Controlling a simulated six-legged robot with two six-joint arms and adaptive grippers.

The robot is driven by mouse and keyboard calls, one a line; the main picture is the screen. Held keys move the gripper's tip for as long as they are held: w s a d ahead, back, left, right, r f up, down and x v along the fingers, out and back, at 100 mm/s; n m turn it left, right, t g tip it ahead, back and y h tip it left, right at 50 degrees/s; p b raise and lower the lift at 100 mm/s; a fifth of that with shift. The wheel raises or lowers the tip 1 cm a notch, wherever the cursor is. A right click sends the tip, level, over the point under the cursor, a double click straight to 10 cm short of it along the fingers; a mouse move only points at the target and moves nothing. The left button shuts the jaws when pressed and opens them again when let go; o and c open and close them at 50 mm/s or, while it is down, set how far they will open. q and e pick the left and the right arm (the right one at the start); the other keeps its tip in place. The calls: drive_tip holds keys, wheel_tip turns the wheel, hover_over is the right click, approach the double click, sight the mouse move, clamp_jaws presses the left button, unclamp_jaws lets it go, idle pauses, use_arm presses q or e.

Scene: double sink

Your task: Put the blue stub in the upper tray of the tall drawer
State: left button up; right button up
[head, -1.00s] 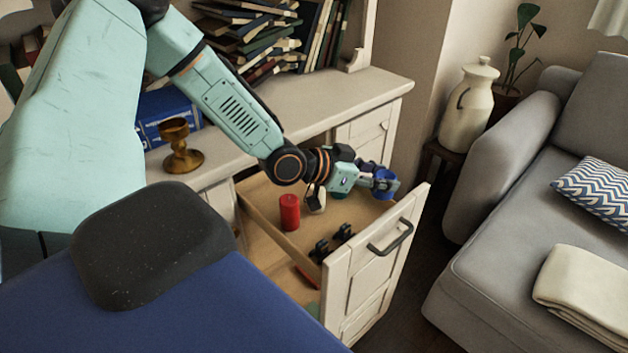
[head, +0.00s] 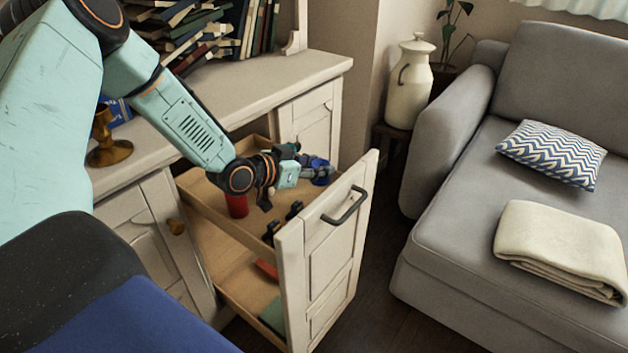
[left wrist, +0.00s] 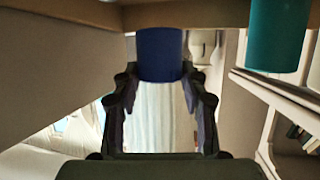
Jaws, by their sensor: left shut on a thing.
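My left gripper (head: 318,172) is shut on the blue stub (head: 322,181), low at the far right end of the upper tray (head: 215,208), behind the drawer front. In the left wrist view the blue stub (left wrist: 160,54) sits between the two fingertips, with a wooden board close by its end. I cannot tell whether the stub touches the tray floor. The tall drawer (head: 325,250) is pulled out, its upper tray open from above. My right gripper is not in view.
A red candle (head: 237,206) and black objects (head: 294,210) stand in the upper tray. A teal cylinder (left wrist: 278,35) shows beside the stub in the left wrist view. The lower level holds a red item (head: 267,268). A grey sofa (head: 480,230) stands right.

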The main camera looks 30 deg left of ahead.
sight(313, 180)
use_arm(q)
drive_tip(key=f, duration=0.1)
drive_tip(key=f+b, duration=0.1)
drive_tip(key=f, duration=0.1)
drive_tip(key=shift+w+d+f, duration=0.1)
drive_tip(key=shift+d, duration=0.1)
drive_tip(key=shift+a, duration=0.15)
drive_tip(key=shift+f+b, duration=0.1)
drive_tip(key=shift+b, duration=0.2)
drive_tip(key=shift+f, duration=0.35)
drive_tip(key=o, duration=1.2)
drive_tip(key=shift+c, duration=0.2)
